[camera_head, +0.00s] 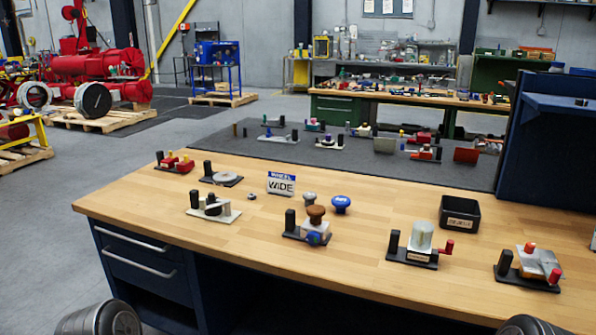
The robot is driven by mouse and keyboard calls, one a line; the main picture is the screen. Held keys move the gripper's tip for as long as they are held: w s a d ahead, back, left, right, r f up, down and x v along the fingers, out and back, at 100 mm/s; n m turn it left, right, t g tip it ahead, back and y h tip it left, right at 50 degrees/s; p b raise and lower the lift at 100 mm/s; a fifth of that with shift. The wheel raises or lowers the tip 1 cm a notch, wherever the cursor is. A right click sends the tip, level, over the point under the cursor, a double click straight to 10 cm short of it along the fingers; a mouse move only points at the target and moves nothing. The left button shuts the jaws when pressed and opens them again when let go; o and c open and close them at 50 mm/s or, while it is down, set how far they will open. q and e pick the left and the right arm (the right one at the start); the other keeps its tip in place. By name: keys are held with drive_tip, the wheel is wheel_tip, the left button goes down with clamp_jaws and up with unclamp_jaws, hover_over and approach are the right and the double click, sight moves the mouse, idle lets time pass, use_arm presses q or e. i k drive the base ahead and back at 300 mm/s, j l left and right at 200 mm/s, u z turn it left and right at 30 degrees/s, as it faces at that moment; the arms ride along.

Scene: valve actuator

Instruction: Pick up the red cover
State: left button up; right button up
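No single part is plainly the red cover. Several red parts stand on the wooden workbench (130,210). A small device with red and yellow parts (176,162) sits at its far left corner. Neither gripper shows; rounded grey shapes cut off at the bottom left and bottom right show no fingers.
A blue cabinet (550,150) bounds the right. A dark table (262,150) behind holds more parts. Bare wood lies at the front left.

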sight(168, 165)
drive_tip(key=j+z, duration=0.9)
drive_tip(key=j, duration=0.25)
drive_tip(key=k+j+z, duration=0.15)
drive_tip(key=j+z, duration=0.35)
drive_tip(key=k+j, duration=0.2)
drive_tip(key=j, duration=0.25)
drive_tip(key=k+j+z, duration=0.1)
drive_tip(key=j, duration=0.4)
drive_tip(key=k+j, duration=0.25)
drive_tip(key=j, duration=0.2)
drive_tip(key=k+j+z, duration=0.15)
drive_tip(key=j, duration=0.3)
drive_tip(key=k+j, duration=0.25)
drive_tip(key=j, duration=0.2)
drive_tip(key=k+j+z, duration=0.1)
drive_tip(key=j, duration=0.35)
drive_tip(key=k+j, duration=0.35)
drive_tip(key=k+j+z, duration=0.1)
drive_tip(key=k+j, duration=0.15)
drive_tip(key=j, duration=0.25)
